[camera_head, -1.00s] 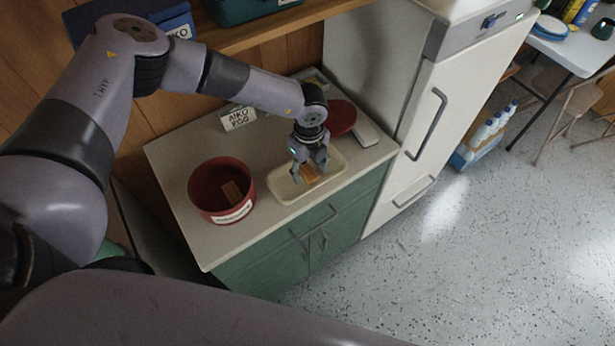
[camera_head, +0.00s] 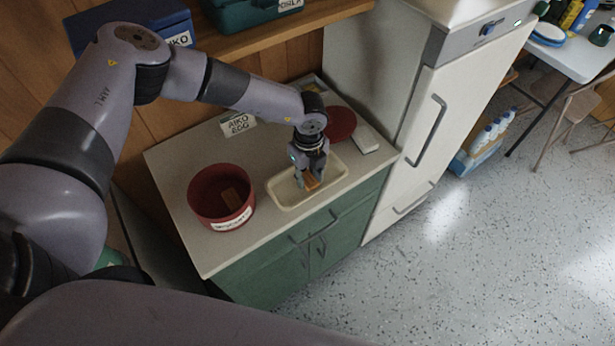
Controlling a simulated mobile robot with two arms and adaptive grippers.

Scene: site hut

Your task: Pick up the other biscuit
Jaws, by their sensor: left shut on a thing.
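My left gripper (camera_head: 308,180) points down over the cream tray (camera_head: 288,205) on the counter. It is shut on a brown biscuit (camera_head: 312,183), whose lower part shows between the fingertips. I cannot tell whether the biscuit still touches the tray floor. Another brown biscuit (camera_head: 231,198) lies inside the round red tin (camera_head: 192,208) to the left of the tray. The tin is open and has a white label on its front. My right gripper is not in view.
A red round lid (camera_head: 341,124) and a pale flat object (camera_head: 367,140) lie behind the tray. A lettered card (camera_head: 238,124) stands at the counter's back. A white fridge (camera_head: 415,150) rises on the right. Bare counter lies between tin and wall.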

